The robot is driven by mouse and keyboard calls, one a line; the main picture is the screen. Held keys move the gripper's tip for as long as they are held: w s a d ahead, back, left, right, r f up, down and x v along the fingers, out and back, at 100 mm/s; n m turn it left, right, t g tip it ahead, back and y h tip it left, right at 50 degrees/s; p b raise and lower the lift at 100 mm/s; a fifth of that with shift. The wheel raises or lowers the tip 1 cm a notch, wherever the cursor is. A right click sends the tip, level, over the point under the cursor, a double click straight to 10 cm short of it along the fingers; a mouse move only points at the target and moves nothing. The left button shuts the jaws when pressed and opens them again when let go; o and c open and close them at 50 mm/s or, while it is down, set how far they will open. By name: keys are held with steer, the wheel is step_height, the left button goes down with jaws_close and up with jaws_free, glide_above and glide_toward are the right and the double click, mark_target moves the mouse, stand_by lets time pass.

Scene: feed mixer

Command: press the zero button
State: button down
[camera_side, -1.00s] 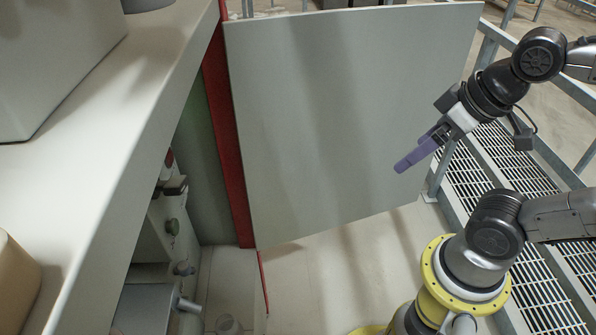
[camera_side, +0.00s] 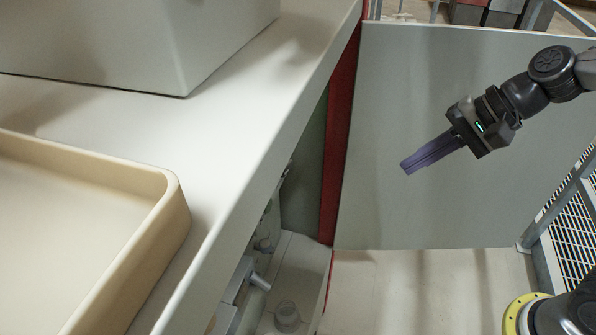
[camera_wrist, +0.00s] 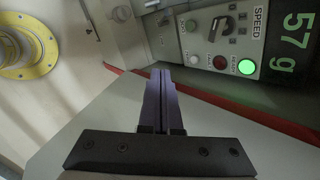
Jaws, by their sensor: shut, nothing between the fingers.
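My gripper (camera_side: 406,168) is shut and empty, its purple fingers pointing left in the side view, in front of the grey panel. In the wrist view my gripper (camera_wrist: 162,73) points up toward a control panel (camera_wrist: 200,37). That panel carries a white button (camera_wrist: 194,59), a red button (camera_wrist: 220,62), a lit green button (camera_wrist: 246,66) marked READY and a dark knob (camera_wrist: 221,26) under SPEED. The label by the white button is too small to read, so I cannot confirm which is the zero button. The fingertips look apart from all buttons. The side view hides the buttons.
A green display (camera_wrist: 297,40) reads 57 g. A grey panel (camera_side: 460,90) with a red edge (camera_side: 341,130) stands behind my gripper. A white counter (camera_side: 230,130) holds a beige tray (camera_side: 165,215) and a grey box (camera_side: 150,40). A railing is at right.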

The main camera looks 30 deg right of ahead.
steer(key=w+a+f+m, duration=0.1)
steer(key=w+f+m, duration=0.2)
steer(key=w+m, duration=0.1)
steer(key=w+f+m, duration=0.3)
steer(key=w+m, duration=0.2)
steer(key=w+a+f+m+t, duration=0.1)
steer(key=w+f+m, duration=0.1)
steer(key=w+m, duration=0.3)
steer(key=shift+a+f+y, duration=0.3)
steer(key=shift+a+f, duration=0.05)
steer(key=shift+f, duration=0.05)
steer(key=w+a+r+x, duration=0.1)
steer(key=r+x, duration=0.1)
steer(key=x, duration=1)
steer(key=shift+w+a+f, duration=0.2)
steer(key=shift+w+a, duration=0.15)
steer(key=shift+a, duration=0.05)
